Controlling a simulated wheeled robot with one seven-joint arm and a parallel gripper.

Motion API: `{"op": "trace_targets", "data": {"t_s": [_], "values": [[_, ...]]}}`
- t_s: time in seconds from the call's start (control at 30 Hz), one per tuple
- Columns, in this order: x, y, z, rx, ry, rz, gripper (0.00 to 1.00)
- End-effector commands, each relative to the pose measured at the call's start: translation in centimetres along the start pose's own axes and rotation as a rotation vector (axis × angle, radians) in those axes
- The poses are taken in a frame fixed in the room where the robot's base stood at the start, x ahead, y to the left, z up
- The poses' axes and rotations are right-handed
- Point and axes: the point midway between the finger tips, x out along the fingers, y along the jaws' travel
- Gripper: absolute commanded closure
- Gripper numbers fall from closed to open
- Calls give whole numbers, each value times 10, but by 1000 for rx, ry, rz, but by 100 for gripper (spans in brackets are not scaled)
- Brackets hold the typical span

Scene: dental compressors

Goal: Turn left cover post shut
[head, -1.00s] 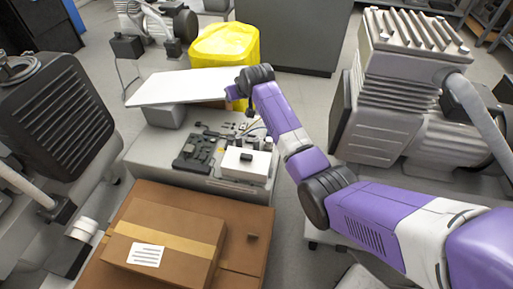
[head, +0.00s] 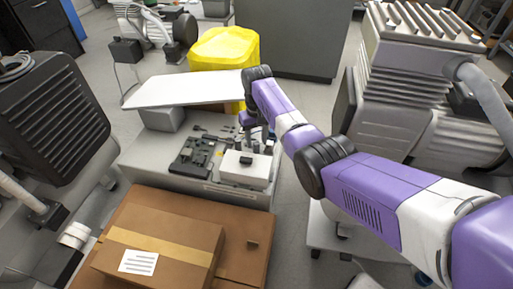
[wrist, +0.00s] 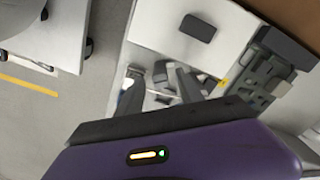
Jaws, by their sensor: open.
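A white cover panel (head: 180,90) stands raised and tilted over the back of a grey unit (head: 150,148) in the head view. My gripper (head: 247,120) points down at the cover's right end, above the unit's back right part. In the wrist view my gripper (wrist: 160,85) is open, with its grey fingers apart over small grey and dark parts of the unit. I cannot make out the left cover post for certain among these parts. Its contact with the fingers is not clear.
A white box with a black knob (head: 246,160) and a dark green board (head: 198,156) sit on the unit. A cardboard box (head: 165,240) lies in front. A yellow-covered item (head: 225,48) stands behind. Large compressors stand left (head: 50,120) and right (head: 415,80).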

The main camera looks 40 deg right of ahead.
Motion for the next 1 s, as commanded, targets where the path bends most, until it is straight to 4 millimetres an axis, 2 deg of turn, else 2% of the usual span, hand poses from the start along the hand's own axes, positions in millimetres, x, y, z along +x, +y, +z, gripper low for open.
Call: {"op": "trace_targets", "data": {"t_s": [0.03,0.2,0.57,0.7,0.8,1.0], "values": [[12,0,0,0,-2,0,56],[26,0,0,0,1,0,56],[29,0,0,0,1,0,56],[29,0,0,0,1,0,84],[29,0,0,0,1,0,100],[29,0,0,-3,2,0,100]]}}
